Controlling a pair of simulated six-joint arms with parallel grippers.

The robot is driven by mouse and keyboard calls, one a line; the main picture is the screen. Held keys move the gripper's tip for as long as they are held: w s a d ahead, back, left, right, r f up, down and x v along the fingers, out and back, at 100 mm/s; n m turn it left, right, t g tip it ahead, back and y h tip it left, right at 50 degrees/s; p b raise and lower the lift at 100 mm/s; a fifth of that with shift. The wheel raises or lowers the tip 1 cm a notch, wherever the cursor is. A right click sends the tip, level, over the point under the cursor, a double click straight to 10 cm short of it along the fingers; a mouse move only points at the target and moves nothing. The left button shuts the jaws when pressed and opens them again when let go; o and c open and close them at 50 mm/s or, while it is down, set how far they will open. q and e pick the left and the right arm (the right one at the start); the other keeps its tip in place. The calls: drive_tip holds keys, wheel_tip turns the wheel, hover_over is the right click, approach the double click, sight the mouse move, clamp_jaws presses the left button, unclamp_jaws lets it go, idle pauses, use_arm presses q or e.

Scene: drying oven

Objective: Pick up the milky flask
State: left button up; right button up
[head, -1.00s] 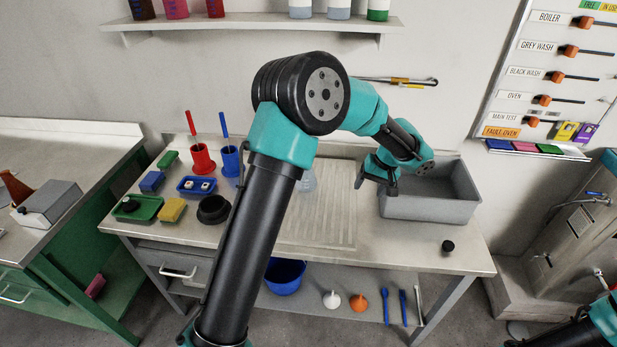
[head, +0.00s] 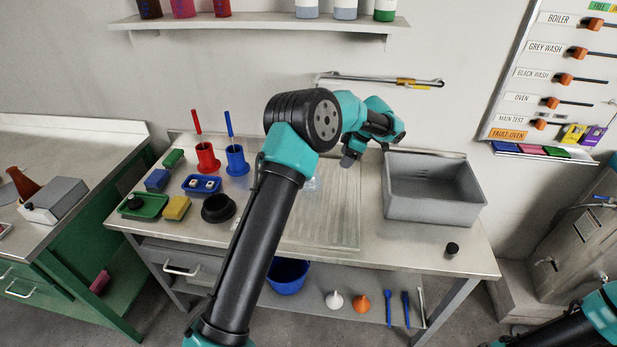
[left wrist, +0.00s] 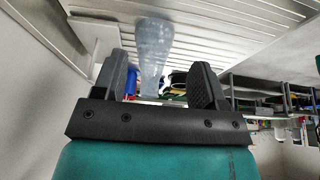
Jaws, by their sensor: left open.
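The milky flask (left wrist: 154,45), pale and translucent with a narrow neck, shows in the left wrist view beyond and between my spread fingers. In the head view only a small part of the flask (head: 312,184) shows on the ribbed draining board (head: 335,220); my left arm hides the rest. My left gripper (head: 348,160) is open and empty, above the back of the draining board, just right of the flask. In the left wrist view the two dark fingers (left wrist: 160,85) stand apart, and I cannot tell their exact distance from the flask. My right gripper is out of view.
A grey sink (head: 432,205) stands right of the draining board, with a small black stopper (head: 452,248) in front. Left are red (head: 207,158) and blue (head: 236,160) brush holders, trays and a black ring (head: 218,208). A shelf (head: 262,22) hangs above.

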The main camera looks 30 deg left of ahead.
use_arm(q)
drive_tip(key=s+a, duration=0.2)
drive_tip(key=a, duration=0.5)
drive_tip(key=shift+s, duration=0.4)
drive_tip(key=a, duration=0.1)
drive_tip(key=s+a, duration=0.1)
drive_tip(key=a, duration=0.1)
drive_tip(key=shift+s+a, duration=0.3)
drive_tip(key=shift+a, duration=0.1)
drive_tip(key=shift+s+a+f, duration=0.15)
drive_tip(key=shift+a+f, duration=0.1)
drive_tip(key=shift+f, duration=0.3)
clamp_jaws()
idle(0.3)
